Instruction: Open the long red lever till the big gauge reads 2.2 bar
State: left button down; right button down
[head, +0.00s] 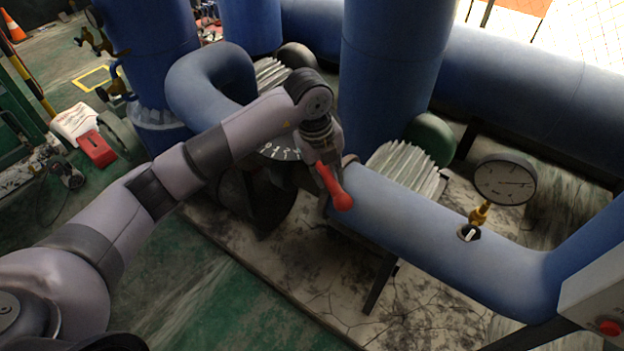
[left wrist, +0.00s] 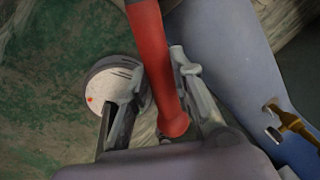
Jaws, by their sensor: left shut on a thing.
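The long red lever (head: 333,188) is at the flange where the blue pipe begins, in the middle of the head view. Its rounded end points down and to the right. In the left wrist view the red lever (left wrist: 150,50) runs down between the two fingers. My left gripper (head: 325,158) is shut on the lever; its fingers (left wrist: 160,88) lie on either side of it. The big gauge (head: 505,179) stands on a brass fitting on the blue pipe, right of the lever. Its needle points right, but its figures are too small to read. My right gripper is not in view.
The thick blue pipe (head: 430,235) runs from the lever to the lower right. A white box (head: 600,290) with a red button is at the right edge. Ribbed grey motors (head: 405,170) stand behind the pipe. Green floor (head: 200,290) is clear at the lower left.

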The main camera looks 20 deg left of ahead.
pick_arm(q)
jog(key=c, duration=1.4)
grip_release()
jog(key=shift+o, duration=0.2)
jog(key=shift+r, duration=0.1)
notch_tip(320, 180, up, 12)
jog(key=s+a, duration=0.1)
jog(key=shift+s+a, duration=0.25)
jog(key=shift+a, duration=0.1)
jog(key=shift+f, duration=0.2)
